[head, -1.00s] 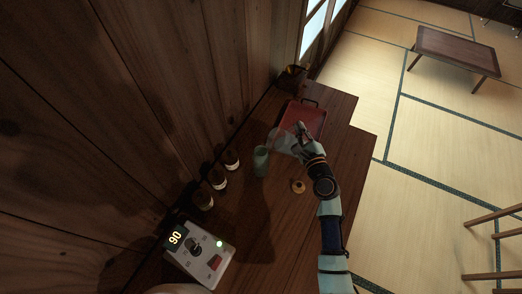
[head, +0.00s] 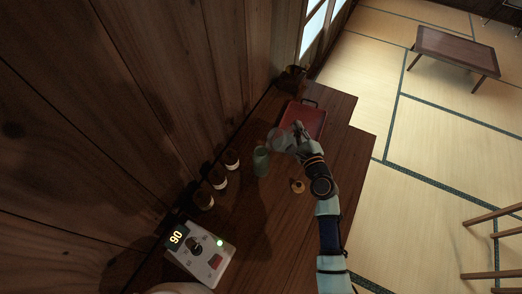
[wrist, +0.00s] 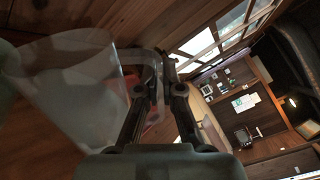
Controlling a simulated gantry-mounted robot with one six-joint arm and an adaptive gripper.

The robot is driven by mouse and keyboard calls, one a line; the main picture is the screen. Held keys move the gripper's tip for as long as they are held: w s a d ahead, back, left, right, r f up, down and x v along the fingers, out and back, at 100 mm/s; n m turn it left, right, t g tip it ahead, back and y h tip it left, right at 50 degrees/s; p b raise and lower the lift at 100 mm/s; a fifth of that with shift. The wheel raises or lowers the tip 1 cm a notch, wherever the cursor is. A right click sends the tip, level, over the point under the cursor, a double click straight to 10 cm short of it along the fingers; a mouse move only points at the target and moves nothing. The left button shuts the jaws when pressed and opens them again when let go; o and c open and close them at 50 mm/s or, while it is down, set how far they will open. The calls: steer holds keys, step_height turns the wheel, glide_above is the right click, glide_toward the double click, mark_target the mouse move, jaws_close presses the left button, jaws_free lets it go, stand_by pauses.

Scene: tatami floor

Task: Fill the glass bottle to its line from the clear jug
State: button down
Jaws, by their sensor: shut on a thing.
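The clear jug (head: 277,139) is held beside the green glass bottle (head: 261,162), above and to its right in the head view. My gripper (head: 298,130) is shut on the jug's handle. In the wrist view the clear jug (wrist: 75,85) is large at the left, with its handle (wrist: 152,70) between the fingers of my gripper (wrist: 166,75). The bottle stands on the wooden counter (head: 285,225). Its fill line and the liquid level are too small to make out. A greenish edge at the far left of the wrist view may be the bottle.
A red tray (head: 304,119) with a dark handle lies behind the jug. Several small dark jars (head: 218,180) line the wall. A small tan round object (head: 298,186) lies right of the bottle. A control box (head: 201,254) reading 90 with a green light stands at the front.

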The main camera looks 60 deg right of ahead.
mark_target(288, 129)
steer(key=shift+w+a+r+n+p, duration=0.3)
steer(key=shift+r+n+p, duration=0.15)
steer(key=shift+r+n, duration=0.15)
steer(key=shift+w+a+r+n+p, duration=0.3)
steer(key=shift+r+n+p, duration=0.1)
steer(key=shift+r+n, duration=0.2)
stand_by(0.8)
steer(key=shift+w+a+r+n+p, duration=0.7)
steer(key=shift+n+p, duration=0.15)
steer(key=shift+n, duration=0.15)
stand_by(3.2)
